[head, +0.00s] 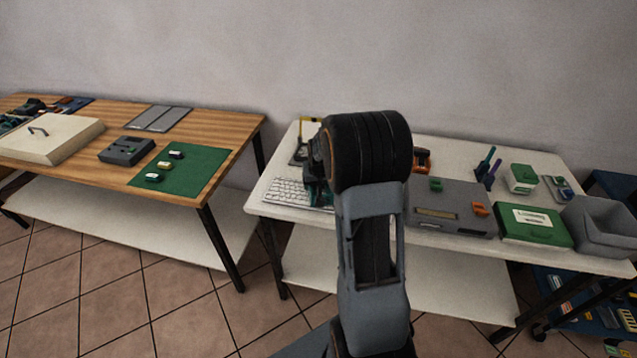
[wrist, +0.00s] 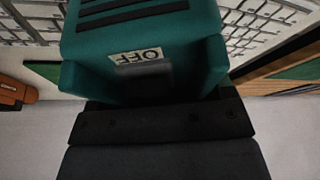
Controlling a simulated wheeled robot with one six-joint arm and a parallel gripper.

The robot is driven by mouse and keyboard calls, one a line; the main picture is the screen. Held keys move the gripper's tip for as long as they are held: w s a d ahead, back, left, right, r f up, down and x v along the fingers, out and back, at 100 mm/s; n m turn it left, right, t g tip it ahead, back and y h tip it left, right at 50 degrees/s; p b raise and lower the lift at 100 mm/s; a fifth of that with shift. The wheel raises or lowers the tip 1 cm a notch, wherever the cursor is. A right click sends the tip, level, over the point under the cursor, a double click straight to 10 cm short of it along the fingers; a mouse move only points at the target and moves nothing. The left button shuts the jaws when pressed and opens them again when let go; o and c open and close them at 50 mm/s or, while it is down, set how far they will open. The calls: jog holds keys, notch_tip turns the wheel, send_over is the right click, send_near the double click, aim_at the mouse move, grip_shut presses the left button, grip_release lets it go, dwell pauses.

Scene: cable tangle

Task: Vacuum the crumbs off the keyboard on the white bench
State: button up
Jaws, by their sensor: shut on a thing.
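The keyboard (head: 292,192), pale with white keys, lies at the left end of the white bench (head: 440,149). In the wrist view its keys (wrist: 262,22) show at the top, on both sides of a teal hand vacuum (wrist: 145,38). The vacuum has dark slots and a label reading OFF. My gripper (wrist: 155,112) is shut on the vacuum. In the head view the vacuum (head: 316,190) shows partly beside my arm, over or at the keyboard's right end. I cannot tell whether its nozzle touches the keys. No crumbs can be made out.
Behind the keyboard stands a yellow-framed item (head: 309,130). Right of my arm are a grey case (head: 455,222), a green box (head: 535,226) and a grey bin (head: 600,225). A wooden table (head: 225,135) stands left, across a floor gap.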

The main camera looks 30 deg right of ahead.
notch_tip(320, 180, up, 6)
jog(key=p, duration=0.3)
jog(key=shift+f, duration=0.15)
dwell(0.4)
